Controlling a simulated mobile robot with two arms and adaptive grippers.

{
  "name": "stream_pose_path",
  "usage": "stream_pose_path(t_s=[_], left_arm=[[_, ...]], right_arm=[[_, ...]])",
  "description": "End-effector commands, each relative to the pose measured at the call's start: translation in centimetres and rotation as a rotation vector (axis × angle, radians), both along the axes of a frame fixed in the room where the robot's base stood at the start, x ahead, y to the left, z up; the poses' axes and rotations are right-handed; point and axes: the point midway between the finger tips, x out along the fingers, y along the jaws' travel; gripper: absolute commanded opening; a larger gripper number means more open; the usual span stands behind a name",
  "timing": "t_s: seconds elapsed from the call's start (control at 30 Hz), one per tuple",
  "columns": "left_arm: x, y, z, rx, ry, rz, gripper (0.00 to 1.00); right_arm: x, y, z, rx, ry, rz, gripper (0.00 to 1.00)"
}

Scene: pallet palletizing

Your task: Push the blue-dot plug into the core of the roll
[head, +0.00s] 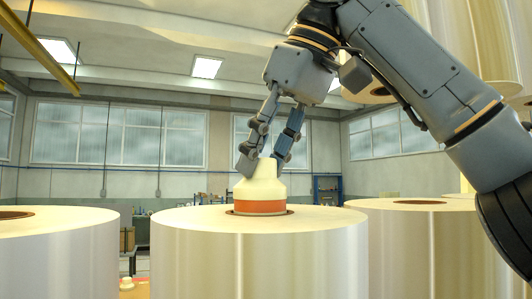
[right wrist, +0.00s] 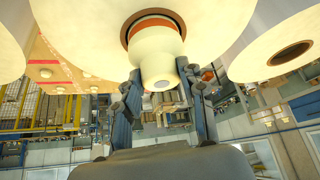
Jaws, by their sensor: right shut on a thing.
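A cream plug (head: 260,187) with a narrow neck and an orange band stands upright at the mouth of the core (head: 288,212) of the middle roll (head: 260,255). Its band shows above the roll's top face; its lower end is hidden in or behind the core's rim. No blue dot is visible on it. My right gripper (head: 262,158) comes from above and is shut on the plug's neck. The right wrist view shows the plug (right wrist: 157,55) between its two fingers, in front of the core opening. My left gripper is not in view.
Another roll (head: 55,250) stands close at the left and one (head: 425,235) at the right, each with a brown core. More rolls hang into view at the upper right. A brown sheet (right wrist: 62,62) with small round pieces shows in the right wrist view.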

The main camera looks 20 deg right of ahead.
Motion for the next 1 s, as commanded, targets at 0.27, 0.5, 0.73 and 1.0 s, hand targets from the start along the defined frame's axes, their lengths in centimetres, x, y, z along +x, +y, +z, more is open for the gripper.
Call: stream_pose_path(t_s=[0.27, 0.5, 0.73, 1.0], left_arm=[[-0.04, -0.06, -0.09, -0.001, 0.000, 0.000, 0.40], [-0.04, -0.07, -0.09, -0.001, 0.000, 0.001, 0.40], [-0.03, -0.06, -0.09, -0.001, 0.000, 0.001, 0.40], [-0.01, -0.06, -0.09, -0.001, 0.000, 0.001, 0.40]], right_arm=[[0.00, -0.01, -0.12, 0.000, 0.000, 0.000, 0.10], [0.01, -0.01, -0.16, 0.000, 0.000, 0.000, 0.10], [0.01, -0.02, -0.29, 0.000, 0.000, 0.000, 0.10], [-0.01, -0.01, -0.28, 0.000, 0.000, 0.000, 0.67]])
